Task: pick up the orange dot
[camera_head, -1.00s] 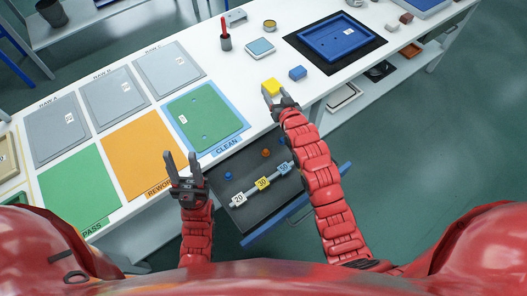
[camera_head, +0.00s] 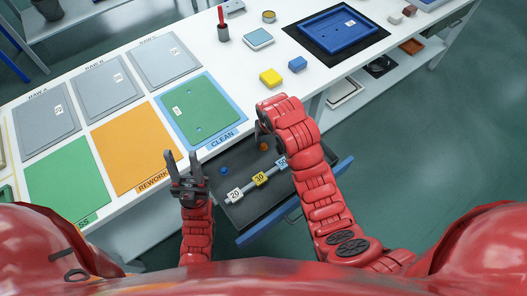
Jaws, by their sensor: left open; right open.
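The orange dot (camera_head: 264,146) lies in the open dark drawer (camera_head: 240,209), toward its back. My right gripper (camera_head: 261,139) is just beside and above it, pointing down into the drawer. Its wrist and forearm hide most of the gripper, but it is open, and I see nothing held.
In the drawer are a blue dot (camera_head: 224,171) and a bar with number tags (camera_head: 259,178). A yellow block (camera_head: 270,77) and a blue block (camera_head: 298,64) stand on the white table. A green panel (camera_head: 200,111) lies on the CLEAN area.

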